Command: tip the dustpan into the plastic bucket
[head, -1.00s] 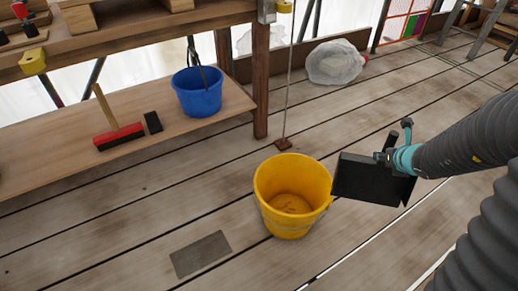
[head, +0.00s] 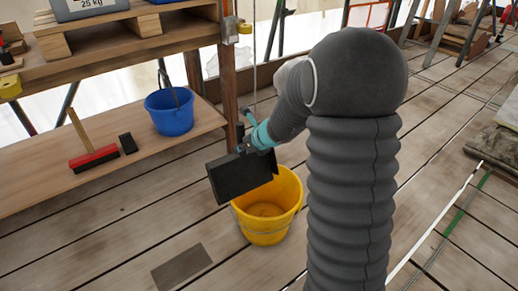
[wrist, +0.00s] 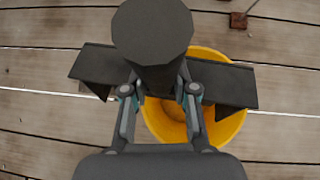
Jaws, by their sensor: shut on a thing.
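The black dustpan (head: 238,178) is held in the air over the left and back part of the yellow bucket (head: 267,232). My gripper (head: 254,146) is shut on the dustpan's handle. In the wrist view the round dark handle (wrist: 153,35) rises between the fingers (wrist: 160,95). There the pan (wrist: 235,86) crosses above the yellow bucket (wrist: 165,122) and hides part of its opening. The yellow bucket stands upright on the planks, its inner bottom partly visible. I cannot tell whether anything lies in the pan.
A blue bucket (head: 170,112), a red brush (head: 94,158) and a black block (head: 128,143) stand on a low wooden shelf at left. A wooden post (head: 228,75) stands behind. A flat grey plate (head: 181,267) lies on the floor at front left.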

